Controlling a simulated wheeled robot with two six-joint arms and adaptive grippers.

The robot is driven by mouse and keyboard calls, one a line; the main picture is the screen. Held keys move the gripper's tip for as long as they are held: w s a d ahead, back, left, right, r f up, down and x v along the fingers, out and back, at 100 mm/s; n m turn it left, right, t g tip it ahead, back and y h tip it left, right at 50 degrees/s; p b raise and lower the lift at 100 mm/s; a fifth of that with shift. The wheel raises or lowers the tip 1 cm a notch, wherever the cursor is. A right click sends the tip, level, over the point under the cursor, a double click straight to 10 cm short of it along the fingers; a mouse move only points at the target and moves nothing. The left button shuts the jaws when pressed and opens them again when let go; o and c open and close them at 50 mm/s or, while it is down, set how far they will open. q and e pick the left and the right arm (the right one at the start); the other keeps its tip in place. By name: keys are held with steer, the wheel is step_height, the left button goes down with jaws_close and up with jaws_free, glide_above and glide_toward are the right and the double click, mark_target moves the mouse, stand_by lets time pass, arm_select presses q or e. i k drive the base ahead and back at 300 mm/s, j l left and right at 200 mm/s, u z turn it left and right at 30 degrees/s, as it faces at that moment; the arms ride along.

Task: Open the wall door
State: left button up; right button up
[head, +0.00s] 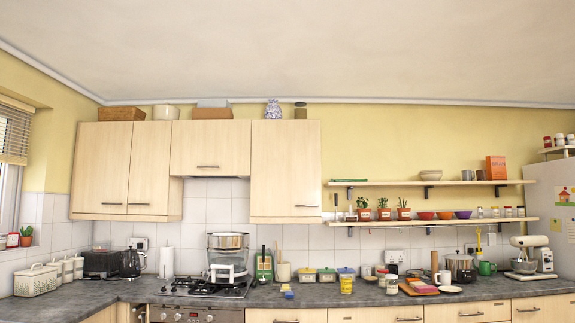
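Pale wood wall cabinets hang on the back wall, and all their doors look shut. On the left are two tall doors, one on the left (100,160) and one beside it (150,165), with bar handles near their lower edges. A shorter door (210,145) is in the middle above the hob, with a bar handle (207,167). A tall single door (285,165) is on the right, with a handle (302,205) near its bottom. The frame does not show which one is the task's wall door. Neither of my grippers can be made out.
Baskets and jars stand on top of the cabinets. The worktop (270,297) holds a toaster (101,263), kettle and tubs. Open shelves (450,183) are at right. The space before the doors looks clear.

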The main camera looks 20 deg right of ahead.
mark_target(286, 178)
steer(key=i+l+z, duration=0.55)
steer(key=i, duration=0.2)
steer(key=i+z, duration=0.25)
steer(key=i, duration=0.1)
